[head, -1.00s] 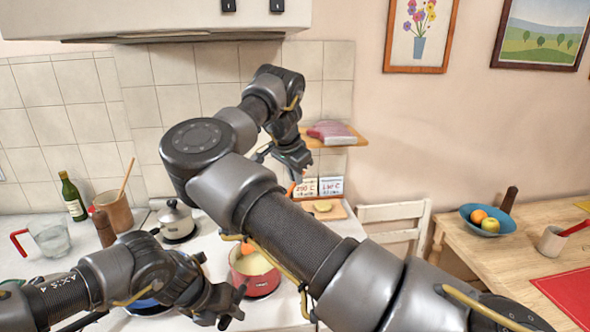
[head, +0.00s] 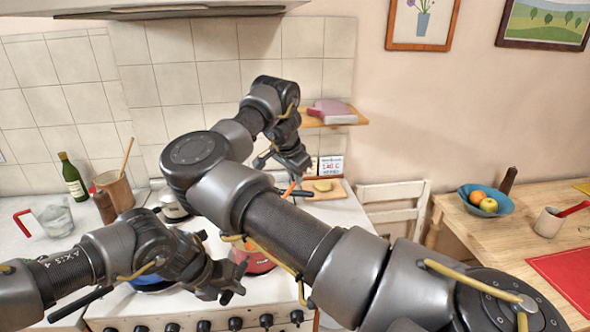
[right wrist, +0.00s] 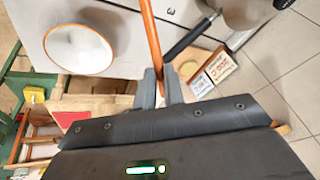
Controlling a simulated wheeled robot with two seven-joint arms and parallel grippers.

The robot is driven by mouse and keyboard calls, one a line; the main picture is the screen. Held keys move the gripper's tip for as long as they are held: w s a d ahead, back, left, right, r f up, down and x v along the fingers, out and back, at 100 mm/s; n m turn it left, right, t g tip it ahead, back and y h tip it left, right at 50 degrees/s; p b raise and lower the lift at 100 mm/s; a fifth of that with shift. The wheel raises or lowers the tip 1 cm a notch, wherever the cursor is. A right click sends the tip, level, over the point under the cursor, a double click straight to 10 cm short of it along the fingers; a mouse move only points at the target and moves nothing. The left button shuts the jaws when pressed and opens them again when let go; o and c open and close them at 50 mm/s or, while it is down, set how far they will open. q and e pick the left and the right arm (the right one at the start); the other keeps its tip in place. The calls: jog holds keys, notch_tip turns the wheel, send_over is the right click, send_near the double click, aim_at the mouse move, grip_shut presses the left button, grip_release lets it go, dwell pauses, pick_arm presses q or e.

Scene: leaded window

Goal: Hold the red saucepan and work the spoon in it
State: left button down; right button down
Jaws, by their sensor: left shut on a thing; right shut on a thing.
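The red saucepan (head: 258,264) stands at the front of the white stove, largely hidden behind my right forearm. My left gripper (head: 230,288) is shut at its near side; the handle it appears to hold is covered by the fingers. My right gripper (head: 290,172) is behind my right arm, above the back of the stove. It also shows in the right wrist view (right wrist: 161,84), shut on the orange-brown stick of the spoon (right wrist: 150,40). A short piece of the spoon shows in the head view (head: 289,190). Its lower part is mostly hidden by my arm.
A steel pot (head: 172,207) and a blue pan (head: 152,284) are on the stove. A bottle (head: 73,178), a utensil crock (head: 115,188) and a glass jug (head: 56,220) stand left. A cutting board (head: 330,189) lies behind. A table (head: 480,240) is at right.

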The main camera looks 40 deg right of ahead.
jog(key=shift+f, duration=1.15)
jog(key=shift+w+a+f, duration=0.1)
jog(key=shift+w+a, duration=0.05)
jog(key=shift+a, duration=0.85)
jog(key=shift+w+a+f, duration=0.1)
jog(key=shift+a, duration=0.9)
dwell(1.1)
jog(key=shift+d, duration=0.3)
jog(key=shift+r, duration=0.1)
jog(key=shift+d+r, duration=0.15)
jog(key=shift+r, duration=0.3)
notch_tip(320, 180, up, 11)
jog(key=shift+f, duration=0.15)
dwell(1.3)
jog(key=shift+s+d, duration=0.1)
dwell(0.4)
